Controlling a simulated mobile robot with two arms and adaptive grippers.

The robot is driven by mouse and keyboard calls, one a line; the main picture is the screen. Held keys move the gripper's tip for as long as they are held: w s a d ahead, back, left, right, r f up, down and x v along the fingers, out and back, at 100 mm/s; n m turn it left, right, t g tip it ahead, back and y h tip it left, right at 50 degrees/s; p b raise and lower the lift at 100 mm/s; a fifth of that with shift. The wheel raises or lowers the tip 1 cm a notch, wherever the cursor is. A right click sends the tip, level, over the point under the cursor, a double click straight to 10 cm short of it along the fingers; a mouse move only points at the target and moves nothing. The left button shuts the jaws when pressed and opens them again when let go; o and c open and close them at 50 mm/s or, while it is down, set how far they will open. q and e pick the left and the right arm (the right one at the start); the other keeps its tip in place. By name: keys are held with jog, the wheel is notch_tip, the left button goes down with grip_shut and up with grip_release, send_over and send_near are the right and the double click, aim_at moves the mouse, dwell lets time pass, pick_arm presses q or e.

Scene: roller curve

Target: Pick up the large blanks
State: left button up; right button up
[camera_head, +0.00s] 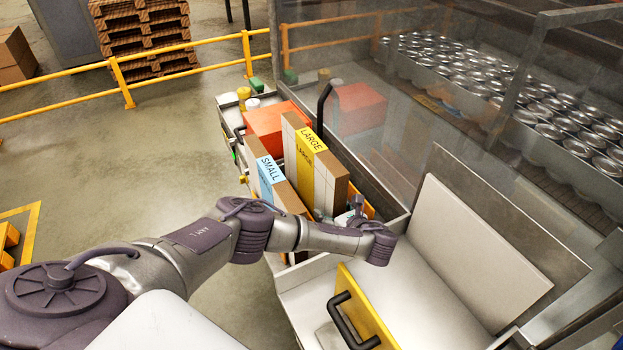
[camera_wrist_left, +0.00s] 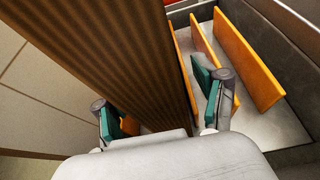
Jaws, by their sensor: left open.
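The large blanks (camera_head: 322,180) stand upright as a thick brown stack with a yellow band marked LARGE, in a bin at the middle of the head view. The left gripper (camera_head: 345,212) is at their near end, its fingers partly hidden by my wrist. In the left wrist view, the large blanks' corrugated edges (camera_wrist_left: 105,55) run between the two fingers of the left gripper (camera_wrist_left: 165,112). The fingers are open, one on each side of the stack; whether either touches it I cannot tell. My right gripper is not in view.
The small blanks (camera_head: 271,176), with a blue band, stand just left of the large ones. Orange dividers (camera_wrist_left: 250,60) stand right of the stack. A red box (camera_head: 275,120) is behind.

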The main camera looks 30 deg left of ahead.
pick_arm(q)
jog(key=shift+x, duration=0.8)
grip_shut()
